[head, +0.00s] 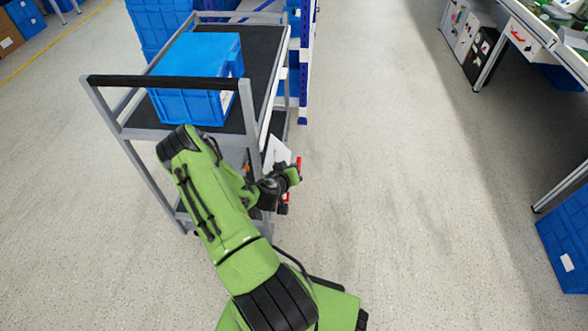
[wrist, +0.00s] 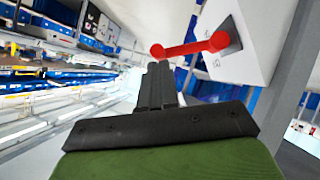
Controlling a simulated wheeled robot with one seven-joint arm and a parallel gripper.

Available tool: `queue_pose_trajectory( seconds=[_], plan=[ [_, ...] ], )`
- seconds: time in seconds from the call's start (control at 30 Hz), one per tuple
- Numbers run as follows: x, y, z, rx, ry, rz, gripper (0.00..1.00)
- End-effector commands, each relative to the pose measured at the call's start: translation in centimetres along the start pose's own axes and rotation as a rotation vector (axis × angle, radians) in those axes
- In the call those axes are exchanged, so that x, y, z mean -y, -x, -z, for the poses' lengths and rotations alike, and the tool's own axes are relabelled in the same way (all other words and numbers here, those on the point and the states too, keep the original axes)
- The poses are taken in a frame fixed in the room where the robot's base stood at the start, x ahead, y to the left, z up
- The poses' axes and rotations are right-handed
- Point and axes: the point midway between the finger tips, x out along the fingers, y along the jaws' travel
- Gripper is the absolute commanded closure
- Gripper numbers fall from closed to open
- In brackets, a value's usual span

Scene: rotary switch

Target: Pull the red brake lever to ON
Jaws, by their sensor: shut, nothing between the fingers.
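The red brake lever (wrist: 188,48) is a bar with a ball at each end. In the wrist view its right ball sits on the white switch panel (wrist: 255,40), and its left ball stands out free. My gripper (wrist: 159,66) is shut and empty, its black fingers pointing at the lever just below the left ball. I cannot tell whether the tips touch it. In the head view, red of the lever (head: 298,164) shows beside the white panel (head: 277,152) at the cart's side, partly hidden by my green arm. The panel's markings are too small to read.
The grey cart (head: 180,133) with a black handle carries a blue crate (head: 195,80) and stands left of the panel. Open floor (head: 390,180) lies to the right. A workbench (head: 545,40) and another blue crate (head: 568,240) stand at the far right.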

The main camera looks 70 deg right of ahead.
Motion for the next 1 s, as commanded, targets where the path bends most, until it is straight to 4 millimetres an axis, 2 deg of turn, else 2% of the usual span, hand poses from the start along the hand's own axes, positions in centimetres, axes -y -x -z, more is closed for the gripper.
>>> queue_pose_trajectory(
  seconds=[0.43,1.0],
  plan=[
    [-0.4,-1.3,-2.0,0.000,-0.291,0.187,1.00],
    [-0.2,-1.9,-3.0,0.003,-0.287,0.193,1.00]
  ],
)
